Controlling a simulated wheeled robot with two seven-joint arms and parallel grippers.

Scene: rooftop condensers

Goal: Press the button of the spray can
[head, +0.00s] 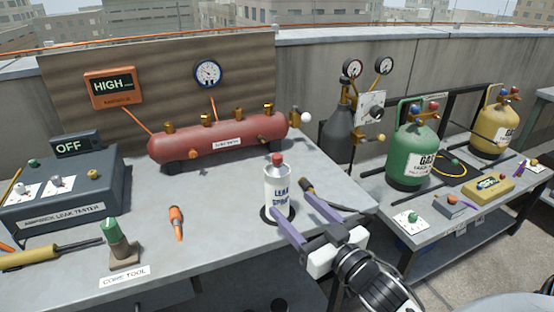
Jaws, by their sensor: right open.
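The spray can (278,190) is white with a "LEAK SPRAY" label and a red button (277,158) on top. It stands upright on a dark round mat (264,214) near the grey bench's right end. My right gripper (290,201) comes in from the lower right, low beside the can. Its two purple fingers are spread, one in front of the can's lower part and one to its right. I cannot tell whether they touch it. Nothing covers the red button. My left gripper is not in view.
A red tank (218,138) lies behind the can on the bench (215,235). An orange-tipped tool (177,222), a green-capped core tool (111,232) and a leak tester (65,190) are to the left. Green (416,150) and yellow (495,125) gas cylinders stand right.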

